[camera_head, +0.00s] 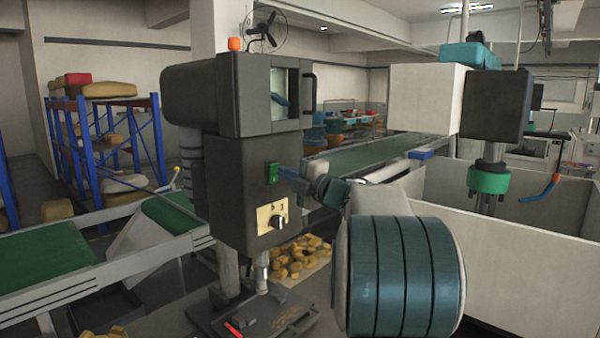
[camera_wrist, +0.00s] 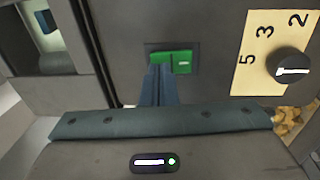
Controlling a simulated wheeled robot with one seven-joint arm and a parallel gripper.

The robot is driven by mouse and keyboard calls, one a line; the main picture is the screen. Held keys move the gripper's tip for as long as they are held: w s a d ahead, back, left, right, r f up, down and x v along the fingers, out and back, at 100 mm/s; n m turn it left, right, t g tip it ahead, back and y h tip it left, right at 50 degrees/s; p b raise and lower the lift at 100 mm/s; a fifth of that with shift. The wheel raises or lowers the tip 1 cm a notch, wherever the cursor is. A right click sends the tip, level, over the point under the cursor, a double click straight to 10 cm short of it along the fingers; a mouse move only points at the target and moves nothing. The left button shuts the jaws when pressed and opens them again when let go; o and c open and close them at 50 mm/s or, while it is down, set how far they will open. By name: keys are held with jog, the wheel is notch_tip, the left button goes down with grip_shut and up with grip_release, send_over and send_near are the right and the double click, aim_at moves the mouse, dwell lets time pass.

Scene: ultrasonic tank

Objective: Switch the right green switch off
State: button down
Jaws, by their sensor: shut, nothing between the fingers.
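One green switch (camera_head: 272,173) shows on the front of the dark grey drill-press-like machine (camera_head: 228,170), above its dial panel. In the wrist view the green switch (camera_wrist: 184,58) sits in a dark recess, with a small light mark on its right part. My gripper (camera_head: 281,172) is at the switch from the right side in the head view. In the wrist view the shut, empty fingers of my gripper (camera_wrist: 159,68) overlap the lower left part of the switch. I cannot tell whether the tips touch it. The switch's on or off position is unclear.
A yellow panel with a black dial (camera_wrist: 289,66) lies right of the switch in the wrist view. A second dark machine (camera_head: 496,103) stands at the right behind a white wall. Green conveyors (camera_head: 45,258) and a blue rack stand left. Yellow pieces (camera_head: 292,262) lie below.

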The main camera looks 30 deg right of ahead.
jog(key=shift+w+a+r, duration=0.1)
jog(key=shift+w+a, duration=0.1)
jog(key=shift+w, duration=0.25)
jog(key=shift+w, duration=0.25)
jog(key=shift+r, duration=0.1)
jog(key=shift+s+b, duration=0.25)
jog(key=shift+b, duration=0.05)
jog(key=r+b+v, duration=0.3)
jog(key=v, duration=1)
jog(key=shift+s, duration=0.25)
jog(key=shift+d+r, duration=0.1)
